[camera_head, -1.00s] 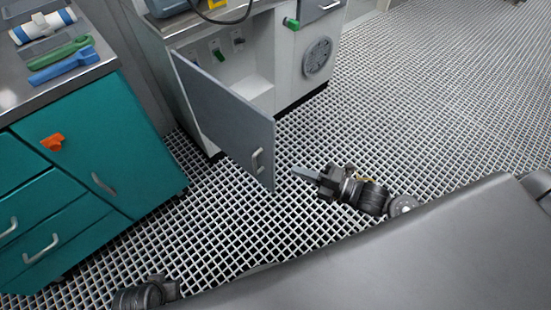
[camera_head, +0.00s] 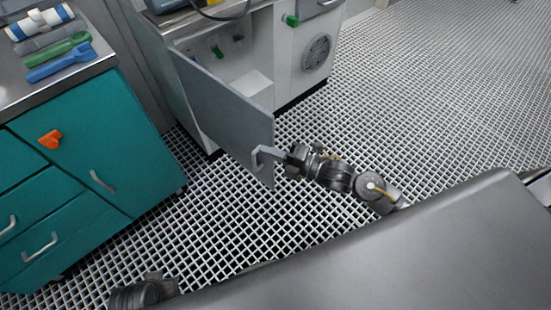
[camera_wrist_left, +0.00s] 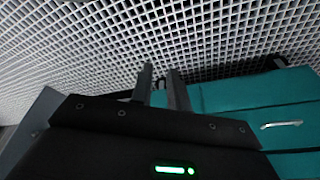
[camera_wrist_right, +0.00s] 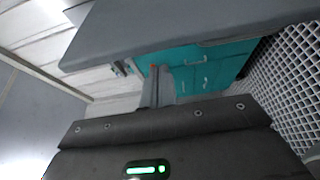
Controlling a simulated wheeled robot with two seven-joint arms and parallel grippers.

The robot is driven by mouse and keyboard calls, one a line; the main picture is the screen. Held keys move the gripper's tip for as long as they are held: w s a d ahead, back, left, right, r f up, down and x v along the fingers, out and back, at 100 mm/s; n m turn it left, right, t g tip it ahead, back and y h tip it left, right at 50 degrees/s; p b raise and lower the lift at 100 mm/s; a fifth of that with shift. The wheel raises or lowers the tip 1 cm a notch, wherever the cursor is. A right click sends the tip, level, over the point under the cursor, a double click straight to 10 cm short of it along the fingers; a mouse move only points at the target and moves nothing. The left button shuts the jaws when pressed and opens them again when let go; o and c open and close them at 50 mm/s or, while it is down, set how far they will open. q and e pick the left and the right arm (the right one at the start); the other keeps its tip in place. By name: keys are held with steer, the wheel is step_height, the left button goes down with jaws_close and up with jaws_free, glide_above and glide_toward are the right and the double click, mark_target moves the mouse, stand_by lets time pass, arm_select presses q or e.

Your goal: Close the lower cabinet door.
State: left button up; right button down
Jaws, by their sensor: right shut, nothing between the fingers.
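In the right wrist view a grey panel, likely the door (camera_wrist_right: 190,25), spans the top above the right fingers (camera_wrist_right: 157,82). My left gripper (camera_wrist_left: 162,82) is open and empty over the floor; only part of the left arm shows low in the head view.
A teal drawer cabinet (camera_head: 100,155) with an orange knob (camera_head: 51,139) stands on the left, tools on its top. The open white cabinet (camera_head: 302,60) has a round vent and green valve. Grated floor (camera_head: 430,110) lies clear to the right.

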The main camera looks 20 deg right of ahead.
steer(key=shift+w+d, duration=0.25)
steer(key=shift+d, duration=0.25)
steer(key=shift+w+d, duration=0.2)
steer(key=shift+d, duration=0.25)
steer(key=shift+d, duration=0.1)
